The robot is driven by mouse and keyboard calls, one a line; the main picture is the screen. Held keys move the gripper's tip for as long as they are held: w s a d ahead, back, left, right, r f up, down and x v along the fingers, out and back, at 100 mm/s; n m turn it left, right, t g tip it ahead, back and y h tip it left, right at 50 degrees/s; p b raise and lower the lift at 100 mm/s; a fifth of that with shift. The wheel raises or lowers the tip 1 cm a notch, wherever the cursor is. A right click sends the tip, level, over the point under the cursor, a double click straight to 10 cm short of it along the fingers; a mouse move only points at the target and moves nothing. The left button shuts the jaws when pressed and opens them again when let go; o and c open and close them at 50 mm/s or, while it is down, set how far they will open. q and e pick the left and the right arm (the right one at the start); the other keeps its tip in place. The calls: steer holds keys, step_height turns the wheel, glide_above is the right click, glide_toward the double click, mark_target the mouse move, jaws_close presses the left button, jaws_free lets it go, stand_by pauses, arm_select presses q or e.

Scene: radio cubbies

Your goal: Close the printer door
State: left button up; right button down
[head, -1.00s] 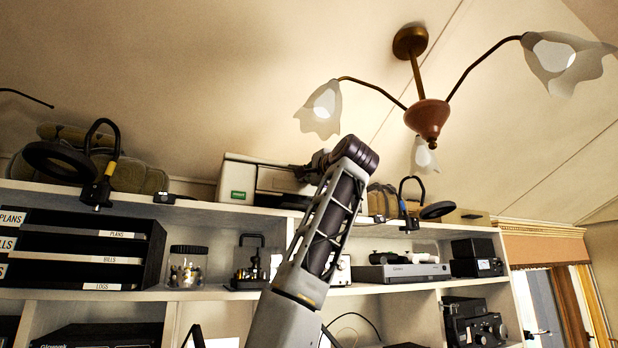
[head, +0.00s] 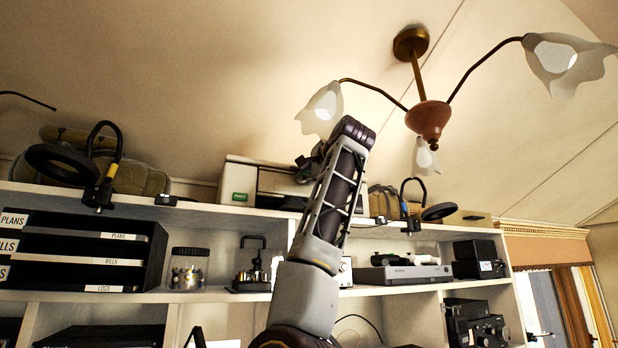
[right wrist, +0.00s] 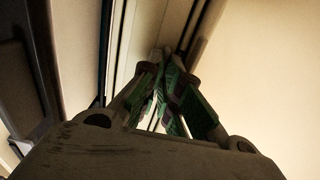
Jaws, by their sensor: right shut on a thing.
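The printer (head: 239,181) is a pale box with a green label and a dark front section, on top of the shelf unit. My right arm covers its right part. My right gripper (head: 306,170) is at the printer's front, small and partly hidden by its own wrist. In the right wrist view the gripper's green-padded fingers (right wrist: 163,62) are close together, with their tips at a long pale panel edge, which looks like the printer door (right wrist: 128,40). They are shut on it. How far the door stands open is hard to tell. My left gripper is not in view.
A magnifier lamp (head: 60,165) is clamped to the shelf left of the printer, and another (head: 438,212) stands to the right. A ceiling lamp (head: 428,120) hangs close to my right wrist, with a glass shade (head: 320,108) just above-left of it.

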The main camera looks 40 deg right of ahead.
steer(key=c, duration=1.6)
jaws_free()
steer(key=shift+c, duration=0.2)
steer(key=shift+s+a+f+t+h, duration=0.15)
steer(key=shift+s+f+t+h, duration=0.2)
steer(key=shift+t, duration=0.55)
